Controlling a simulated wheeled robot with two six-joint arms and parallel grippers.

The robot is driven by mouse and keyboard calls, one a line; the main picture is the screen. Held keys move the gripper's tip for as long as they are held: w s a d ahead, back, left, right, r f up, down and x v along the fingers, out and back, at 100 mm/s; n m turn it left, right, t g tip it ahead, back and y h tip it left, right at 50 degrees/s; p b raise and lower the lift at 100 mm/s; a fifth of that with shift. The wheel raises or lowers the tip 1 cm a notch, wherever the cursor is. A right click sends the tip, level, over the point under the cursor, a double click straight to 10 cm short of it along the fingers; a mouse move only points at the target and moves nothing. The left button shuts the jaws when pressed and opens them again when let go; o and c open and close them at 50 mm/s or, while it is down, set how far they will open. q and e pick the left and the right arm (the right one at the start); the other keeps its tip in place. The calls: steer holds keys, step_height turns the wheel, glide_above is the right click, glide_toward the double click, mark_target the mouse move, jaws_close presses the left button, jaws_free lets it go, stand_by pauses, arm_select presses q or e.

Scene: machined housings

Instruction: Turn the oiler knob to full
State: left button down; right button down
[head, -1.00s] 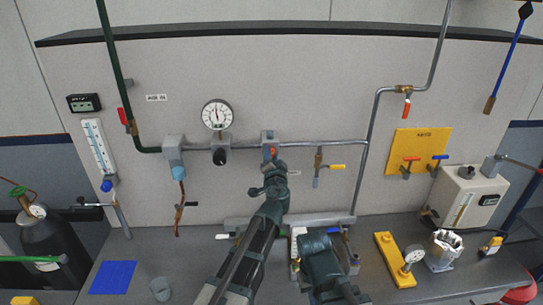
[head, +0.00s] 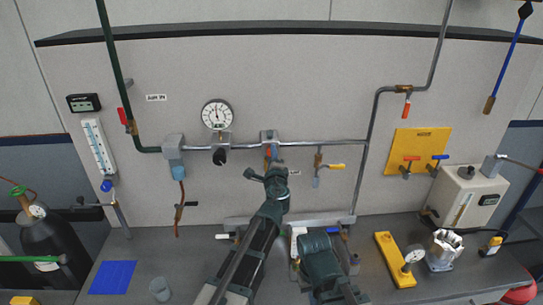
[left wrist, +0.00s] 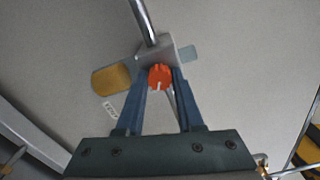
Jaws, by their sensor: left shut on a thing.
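The oiler (head: 269,136) is a grey block on the horizontal wall pipe, with an amber bowl (left wrist: 111,79) in the left wrist view. Its orange-red ribbed knob (left wrist: 159,77) sits between my left gripper's two blue fingers, with a white mark pointing down in that view. My left gripper (left wrist: 160,84) is shut on the knob; in the head view the wrist hides most of the knob and bowl. My right gripper cannot be made out in either view.
A pressure gauge (head: 217,114) and a black-knobbed regulator (head: 220,155) are left of the oiler. A yellow-handled valve (head: 332,166) hangs close on its right. A yellow plate (head: 422,150) with two valves is farther right.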

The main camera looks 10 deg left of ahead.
arm_select(q)
steer(key=m, duration=1.2)
steer(key=shift+s+f, duration=0.1)
steer(key=shift+s, duration=0.05)
arm_select(e)
steer(key=shift+f, duration=0.1)
stand_by(0.5)
arm_select(q)
steer(key=c, duration=0.5)
jaws_free()
steer(key=shift+c, duration=0.2)
